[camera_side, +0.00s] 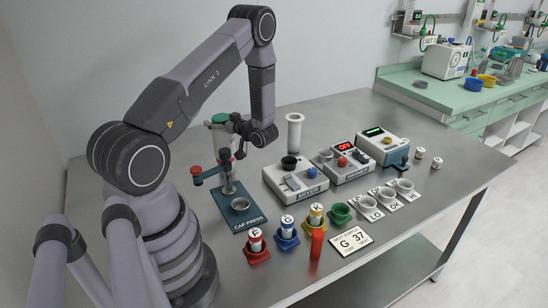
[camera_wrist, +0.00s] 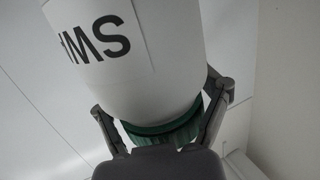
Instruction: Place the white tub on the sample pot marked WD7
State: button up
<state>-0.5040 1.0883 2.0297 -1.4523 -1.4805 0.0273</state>
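My gripper (camera_side: 236,125) is raised above the back of the cap press. In the wrist view its fingers (camera_wrist: 163,125) are closed around the green end of a white cylinder (camera_wrist: 150,60). Part of its dark marking shows, resembling "MS"; the rest is cut off. In the side view this held thing (camera_side: 220,119) shows small, green and pale. White cups stand on the LO card (camera_side: 367,206), OK card and HI card (camera_side: 404,187); I cannot tell whether one is the white tub. Two small white pots (camera_side: 419,152) (camera_side: 437,163) stand at the right. I cannot read WD7 anywhere.
The blue cap press (camera_side: 249,224) stands below my gripper. The mixer (camera_side: 296,184), warmer (camera_side: 345,165) and another device (camera_side: 384,146) stand at the middle and back. Pots marked F (camera_side: 255,239), G (camera_side: 287,225) and K (camera_side: 316,212) sit in coloured holders.

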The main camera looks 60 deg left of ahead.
jog(key=shift+o, duration=0.7)
jog(key=shift+r, duration=0.1)
